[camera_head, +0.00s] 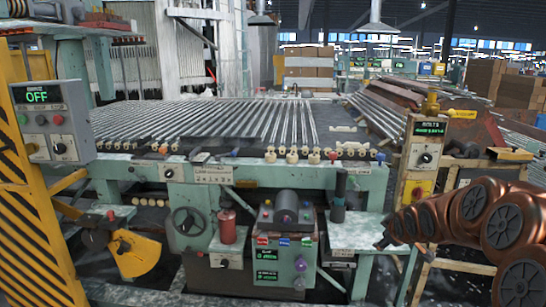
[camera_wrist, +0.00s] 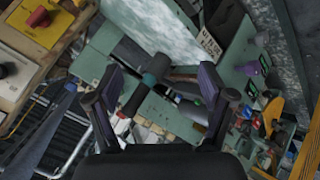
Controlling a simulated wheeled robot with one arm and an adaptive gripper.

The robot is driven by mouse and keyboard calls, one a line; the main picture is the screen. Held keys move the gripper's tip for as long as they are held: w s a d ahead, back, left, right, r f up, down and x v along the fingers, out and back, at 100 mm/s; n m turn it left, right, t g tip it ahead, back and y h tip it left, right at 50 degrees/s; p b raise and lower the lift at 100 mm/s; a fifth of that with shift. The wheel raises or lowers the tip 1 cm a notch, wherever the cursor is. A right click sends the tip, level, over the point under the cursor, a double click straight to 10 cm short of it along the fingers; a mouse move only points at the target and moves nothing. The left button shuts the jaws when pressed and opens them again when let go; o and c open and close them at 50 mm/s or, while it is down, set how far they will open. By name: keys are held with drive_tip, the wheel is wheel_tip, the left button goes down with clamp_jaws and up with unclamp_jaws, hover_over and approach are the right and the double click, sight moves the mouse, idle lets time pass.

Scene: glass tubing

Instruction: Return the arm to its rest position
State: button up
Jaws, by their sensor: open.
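My copper-coloured arm enters the head view from the right edge. My gripper (camera_head: 384,240) shows small and dark at its end, in front of the machine's right part and below the yellow-fronted control post (camera_head: 416,165). In the wrist view my gripper (camera_wrist: 158,85) has its two fingers well apart, with nothing held between them. A dark cylinder with a teal band (camera_wrist: 148,80) on the green machine shows beyond the fingers, apart from them as far as I can tell.
The tubing machine (camera_head: 300,173) fills the middle, with rows of glass tubes (camera_head: 225,120) on top. A control console (camera_head: 285,245) stands at its front. A yellow striped frame (camera_head: 35,210) with an OFF panel (camera_head: 50,115) is at left.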

drive_tip(key=s+a+f+m+g, duration=0.1)
drive_tip(key=s+a+m+g, duration=0.3)
drive_tip(key=s, duration=1.2)
drive_tip(key=s+a+f+m+g+y, duration=0.1)
drive_tip(key=s+a+g, duration=0.4)
drive_tip(key=s, duration=1.2)
drive_tip(key=s+a+f+m+g, duration=0.1)
drive_tip(key=s+a+m+g, duration=0.35)
drive_tip(key=s, duration=1.15)
wheel_tip(320, 180, up, 19)
drive_tip(key=a+n+t+p, duration=0.1)
drive_tip(key=t+p, duration=0.1)
drive_tip(key=p, duration=1.5)
drive_tip(key=shift+w+a+f, duration=0.2)
drive_tip(key=shift+a, duration=0.2)
